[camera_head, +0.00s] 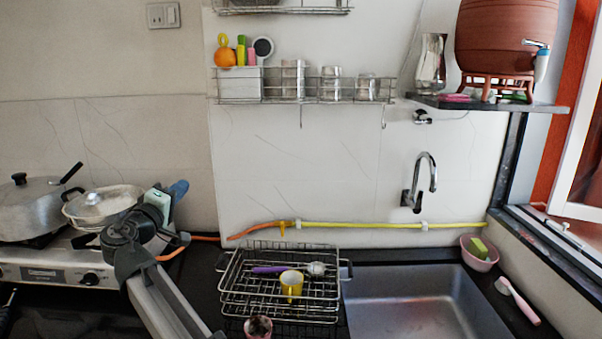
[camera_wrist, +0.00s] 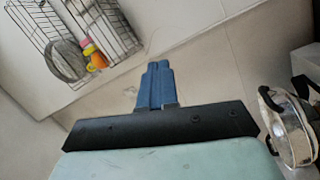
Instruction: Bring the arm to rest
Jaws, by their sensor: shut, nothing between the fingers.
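My gripper (camera_head: 179,188) is at the left in the head view, raised near the back wall beside the lidded pan on the stove. Its blue fingers are together with nothing between them. In the wrist view the blue fingers (camera_wrist: 155,86) also show shut and empty, pointing toward the pale wall. The clay waterpot (camera_head: 505,40) stands on its stand on the shelf (camera_head: 540,105) at the upper right, far from my gripper. Its top is cut off by the frame.
Two pots, the grey one (camera_head: 35,205) and the lidded pan (camera_head: 103,203), sit on the stove (camera_head: 60,272). The sink (camera_head: 425,300) looks empty. A wire wall rack (camera_head: 308,98) hangs above.

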